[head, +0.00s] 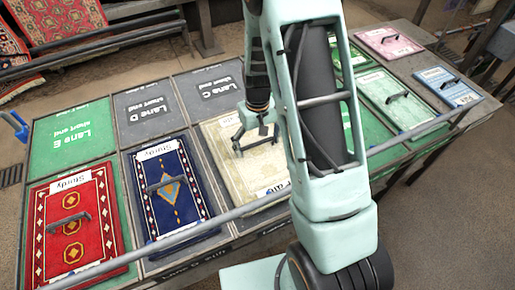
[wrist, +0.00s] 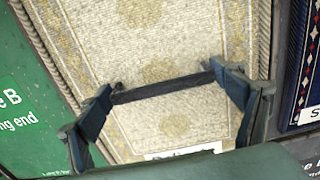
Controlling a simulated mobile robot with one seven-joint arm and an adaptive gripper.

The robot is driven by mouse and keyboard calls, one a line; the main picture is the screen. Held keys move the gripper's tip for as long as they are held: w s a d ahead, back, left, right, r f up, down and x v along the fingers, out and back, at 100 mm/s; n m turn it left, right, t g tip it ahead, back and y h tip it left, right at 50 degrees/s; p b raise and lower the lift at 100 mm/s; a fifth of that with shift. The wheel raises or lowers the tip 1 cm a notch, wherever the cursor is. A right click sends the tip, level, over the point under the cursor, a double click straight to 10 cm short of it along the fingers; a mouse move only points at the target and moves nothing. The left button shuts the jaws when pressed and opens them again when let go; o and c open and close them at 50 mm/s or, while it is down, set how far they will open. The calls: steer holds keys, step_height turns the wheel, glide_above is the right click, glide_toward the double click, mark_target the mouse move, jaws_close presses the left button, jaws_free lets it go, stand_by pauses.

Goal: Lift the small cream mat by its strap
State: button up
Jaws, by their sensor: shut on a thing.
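The small cream mat (head: 240,178) has a pale floral pattern and appears to lie flat in its lane on the table, partly hidden behind my arm. It fills the middle of the wrist view (wrist: 165,125), with a partly covered white label near its bottom. Its dark strap (wrist: 160,88) spans between my fingers. My gripper (head: 257,145) is over the mat, its fingers on the two ends of the strap; it also shows in the wrist view (wrist: 160,84). I cannot see clear space under the mat.
A blue mat (head: 180,219) and a red mat (head: 57,245) with straps lie to the left. Green (head: 388,97), pink (head: 389,41) and light blue (head: 448,86) mats lie to the right. A grey rail (head: 232,213) runs along the table's near side.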

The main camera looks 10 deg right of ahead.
steer(key=w+r+b, duration=0.1)
steer(key=w+r, duration=0.9)
steer(key=w, duration=0.4)
steer(key=shift+d+r+b, duration=0.2)
steer(key=shift+d+b, duration=0.15)
steer(key=shift+d, duration=0.05)
